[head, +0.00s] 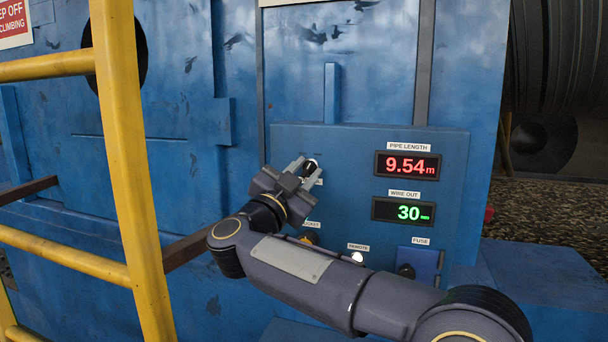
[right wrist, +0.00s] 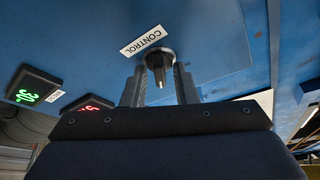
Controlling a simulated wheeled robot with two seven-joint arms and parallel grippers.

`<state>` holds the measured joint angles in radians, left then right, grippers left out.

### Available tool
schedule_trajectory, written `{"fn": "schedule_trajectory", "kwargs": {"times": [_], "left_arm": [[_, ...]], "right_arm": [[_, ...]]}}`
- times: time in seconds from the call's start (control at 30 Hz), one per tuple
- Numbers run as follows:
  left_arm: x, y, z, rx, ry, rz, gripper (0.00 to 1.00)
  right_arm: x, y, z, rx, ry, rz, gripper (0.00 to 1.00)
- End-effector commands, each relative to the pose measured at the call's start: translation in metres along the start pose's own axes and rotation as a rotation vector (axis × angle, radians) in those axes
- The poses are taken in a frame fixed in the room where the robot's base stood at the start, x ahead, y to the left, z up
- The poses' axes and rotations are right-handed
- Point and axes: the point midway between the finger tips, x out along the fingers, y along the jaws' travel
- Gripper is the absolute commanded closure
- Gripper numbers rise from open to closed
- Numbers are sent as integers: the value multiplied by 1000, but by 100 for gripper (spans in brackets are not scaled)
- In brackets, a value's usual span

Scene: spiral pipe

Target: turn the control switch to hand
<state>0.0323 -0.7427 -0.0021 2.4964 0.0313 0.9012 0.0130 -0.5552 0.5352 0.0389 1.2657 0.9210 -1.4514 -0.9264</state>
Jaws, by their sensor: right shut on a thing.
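The control switch is a dark round knob (right wrist: 159,59) with a lighter pointer, under a white CONTROL label (right wrist: 143,40) in the right wrist view. In the head view the knob (head: 311,165) shows only in part at the upper left of the blue panel. My right gripper (head: 303,166) is at the knob, and its fingers stand on either side of it in the right wrist view (right wrist: 159,84). It is shut on the knob. The switch position markings are not readable. My left gripper is not in view.
The blue panel (head: 455,150) has a red PIPE LENGTH display (head: 407,166) reading 9.54 and a green WIRE OUT display (head: 403,211) reading 30. A lit REMOTE lamp (head: 357,257) and a FUSE box (head: 420,262) sit lower. A yellow railing (head: 130,150) stands at the left.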

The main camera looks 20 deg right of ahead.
Motion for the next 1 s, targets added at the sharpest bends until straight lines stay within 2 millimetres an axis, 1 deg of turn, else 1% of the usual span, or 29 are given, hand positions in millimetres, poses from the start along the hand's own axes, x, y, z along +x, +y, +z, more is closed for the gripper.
{"fn": "schedule_trajectory", "kwargs": {"times": [0.3,0.33,0.37,0.67,0.77,1.0], "left_arm": [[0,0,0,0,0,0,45],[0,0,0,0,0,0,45],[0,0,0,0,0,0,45],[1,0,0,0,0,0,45],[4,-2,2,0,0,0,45],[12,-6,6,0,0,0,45]], "right_arm": [[0,0,1,1,-3,1,97],[0,0,1,1,-3,1,71],[0,0,1,1,-3,1,68],[-2,0,1,1,-2,-1,68],[-12,0,2,1,-3,-3,68],[-53,0,2,2,-3,-4,68]]}}
